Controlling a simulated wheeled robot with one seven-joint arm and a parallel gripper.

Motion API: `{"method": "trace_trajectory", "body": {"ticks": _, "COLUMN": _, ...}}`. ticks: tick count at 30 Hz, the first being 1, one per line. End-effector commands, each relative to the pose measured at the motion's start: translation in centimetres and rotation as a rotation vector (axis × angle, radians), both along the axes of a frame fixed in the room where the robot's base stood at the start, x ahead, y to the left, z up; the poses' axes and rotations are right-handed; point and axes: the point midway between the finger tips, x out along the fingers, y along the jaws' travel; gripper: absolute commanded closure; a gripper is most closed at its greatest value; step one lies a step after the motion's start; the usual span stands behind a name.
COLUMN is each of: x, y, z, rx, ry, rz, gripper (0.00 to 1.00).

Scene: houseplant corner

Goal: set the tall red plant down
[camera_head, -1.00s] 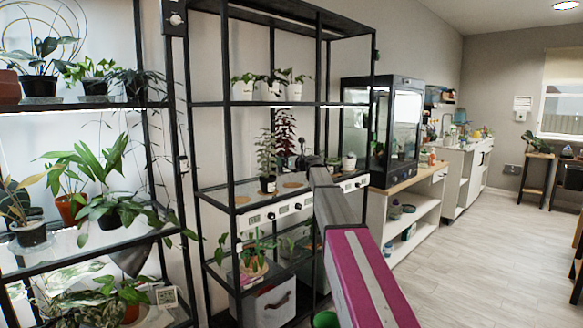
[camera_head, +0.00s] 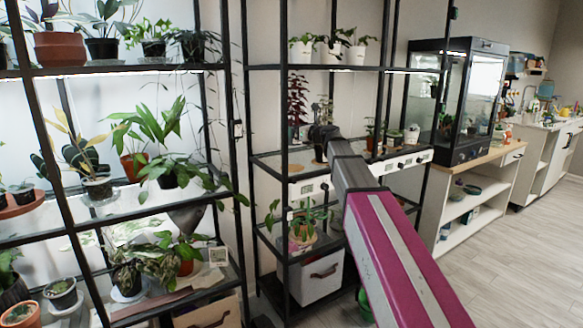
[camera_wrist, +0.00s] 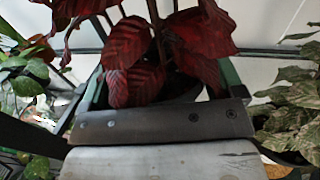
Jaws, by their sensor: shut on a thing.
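The tall red plant (camera_head: 298,98) has dark red leaves on an upright stem and shows at the middle shelf level of the centre rack. In the wrist view its red leaves (camera_wrist: 135,85) fill the top middle, above a dark pot (camera_wrist: 180,88). My gripper (camera_wrist: 163,85) is shut on the pot, with a green finger on each side. In the head view my gripper is at the end of my arm, just right of the red plant; its fingers are largely hidden. Whether the pot's underside touches anything is hidden.
A slim green plant (camera_head: 325,112) stands close to the right of the red plant. Small pots (camera_head: 411,134) stand further right on the shelf (camera_head: 268,160). Black rack posts (camera_head: 283,200) are close to my arm. Leafy plants flank my gripper in the wrist view (camera_wrist: 290,115).

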Motion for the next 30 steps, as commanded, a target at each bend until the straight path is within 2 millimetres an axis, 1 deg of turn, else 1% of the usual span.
{"method": "trace_trajectory", "body": {"ticks": 1, "x": -0.5, "y": 0.4, "z": -0.3, "rx": 0.001, "ry": 0.001, "rz": 0.005, "gripper": 0.40}}
{"method": "trace_trajectory", "body": {"ticks": 3, "x": -0.7, "y": 0.6, "z": -1.0, "rx": 0.001, "ry": 0.001, "rz": 0.009, "gripper": 0.40}}
{"method": "trace_trajectory", "body": {"ticks": 9, "x": -0.6, "y": 0.6, "z": -4.4, "rx": 0.000, "ry": 0.003, "rz": 0.009, "gripper": 0.40}}
{"method": "trace_trajectory", "body": {"ticks": 12, "x": -0.6, "y": 0.6, "z": -5.6, "rx": 0.001, "ry": 0.001, "rz": 0.009, "gripper": 0.40}}
{"method": "trace_trajectory", "body": {"ticks": 20, "x": -0.6, "y": 0.6, "z": -7.3, "rx": 0.001, "ry": 0.001, "rz": 0.008, "gripper": 0.40}}
{"method": "trace_trajectory", "body": {"ticks": 25, "x": -0.6, "y": 0.5, "z": -9.5, "rx": 0.000, "ry": 0.001, "rz": 0.008, "gripper": 0.40}}
{"method": "trace_trajectory", "body": {"ticks": 27, "x": -0.6, "y": 0.5, "z": -10.0, "rx": 0.001, "ry": 0.001, "rz": 0.008, "gripper": 0.40}}
{"method": "trace_trajectory", "body": {"ticks": 30, "x": -0.6, "y": 0.5, "z": -10.0, "rx": 0.001, "ry": -0.001, "rz": 0.008, "gripper": 0.40}}
